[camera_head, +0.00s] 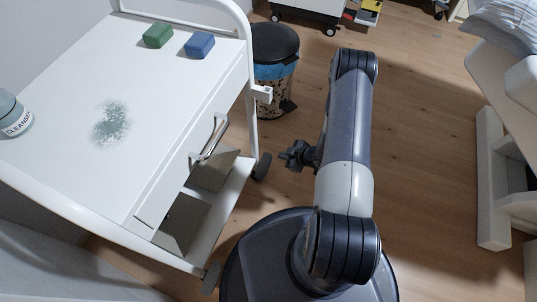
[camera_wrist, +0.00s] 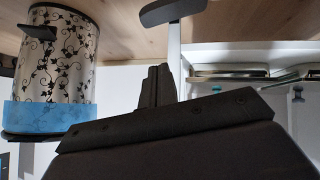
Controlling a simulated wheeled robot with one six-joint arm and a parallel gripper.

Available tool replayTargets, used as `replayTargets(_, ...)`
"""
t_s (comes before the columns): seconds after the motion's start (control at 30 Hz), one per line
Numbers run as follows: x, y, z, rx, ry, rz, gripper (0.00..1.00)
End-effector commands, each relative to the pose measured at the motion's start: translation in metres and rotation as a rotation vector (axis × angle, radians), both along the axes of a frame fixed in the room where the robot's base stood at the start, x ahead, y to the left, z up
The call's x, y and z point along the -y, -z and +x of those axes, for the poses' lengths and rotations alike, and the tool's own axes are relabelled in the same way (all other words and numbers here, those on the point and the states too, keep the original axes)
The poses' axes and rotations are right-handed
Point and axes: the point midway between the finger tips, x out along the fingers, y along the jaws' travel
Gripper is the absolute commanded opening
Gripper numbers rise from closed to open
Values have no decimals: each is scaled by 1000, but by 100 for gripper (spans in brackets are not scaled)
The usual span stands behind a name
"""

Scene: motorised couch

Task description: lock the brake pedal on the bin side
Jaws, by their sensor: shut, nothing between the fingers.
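A dark oblong piece (camera_head: 262,166) sits at the foot of the white trolley's leg beside the bin; I cannot tell whether it is the brake pedal or a caster. It shows larger at the top of the upside-down wrist view (camera_wrist: 172,11), at the end of the white leg. My gripper (camera_head: 290,155) is just right of it in the head view, apart from it. In the wrist view my gripper (camera_wrist: 158,82) has its dark fingers together and empty, below the oblong piece in the picture. The couch (camera_head: 492,180) is at the far right.
The patterned bin (camera_head: 273,95) with a blue liner and black foot pedal (camera_head: 288,106) stands behind the trolley's leg. The white trolley (camera_head: 75,65) carries a green block, a blue block and a cleanser jar. Wooden floor (camera_head: 420,140) is clear to the right.

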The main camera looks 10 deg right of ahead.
Motion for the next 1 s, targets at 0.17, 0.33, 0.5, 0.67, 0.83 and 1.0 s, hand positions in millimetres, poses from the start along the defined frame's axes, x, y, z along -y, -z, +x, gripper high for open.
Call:
replayTargets(0.17,0,1,0,2,-2,3,0)
replayTargets(0.33,-1,1,0,2,-2,2,0)
replayTargets(0.5,-6,10,5,1,-3,2,0)
replayTargets(0.67,-20,31,21,1,-6,2,0)
replayTargets(0.83,-37,57,41,2,-6,2,0)
replayTargets(1.0,-47,82,57,0,-1,2,0)
